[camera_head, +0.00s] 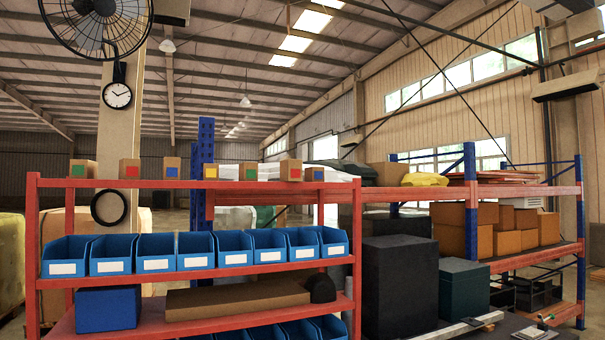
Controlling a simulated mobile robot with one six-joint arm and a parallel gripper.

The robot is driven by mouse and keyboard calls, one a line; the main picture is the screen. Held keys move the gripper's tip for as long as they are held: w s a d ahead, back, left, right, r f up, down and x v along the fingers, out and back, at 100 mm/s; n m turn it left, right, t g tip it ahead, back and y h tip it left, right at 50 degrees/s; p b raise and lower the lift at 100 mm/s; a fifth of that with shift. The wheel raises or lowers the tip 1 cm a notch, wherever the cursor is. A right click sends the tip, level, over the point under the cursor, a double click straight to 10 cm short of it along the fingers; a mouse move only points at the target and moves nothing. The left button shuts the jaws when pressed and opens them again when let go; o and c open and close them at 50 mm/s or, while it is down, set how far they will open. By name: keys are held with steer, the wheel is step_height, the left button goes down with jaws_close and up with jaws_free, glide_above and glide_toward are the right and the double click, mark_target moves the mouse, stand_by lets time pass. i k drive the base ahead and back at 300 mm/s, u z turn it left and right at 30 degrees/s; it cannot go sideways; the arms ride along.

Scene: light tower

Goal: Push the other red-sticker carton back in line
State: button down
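Several small brown cartons with coloured stickers stand in a row on the top shelf of the red rack. One red-sticker carton (130,168) is toward the left, between a green-sticker carton (83,168) and a blue-sticker carton (172,167). The other red-sticker carton (291,170) is toward the right, between a green-sticker carton (249,171) and a blue-sticker carton (314,174). It looks slightly larger and taller than these two neighbours. I cannot tell clearly how far it stands out of line. A yellow-sticker carton (211,172) is mid-row. My gripper is not in view.
Blue bins (155,253) fill the shelf below. A long brown box (235,298) and a blue box (108,308) lie lower. Dark boxes (400,285) stand right of the rack, near a bench with small items (530,333). Wrapped white goods show behind the right-hand cartons.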

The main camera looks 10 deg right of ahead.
mark_target(290, 169)
steer(key=u, duration=0.1)
steer(key=i, duration=0.95)
steer(key=z, duration=1)
steer(key=k, duration=0.15)
steer(key=u, duration=2.75)
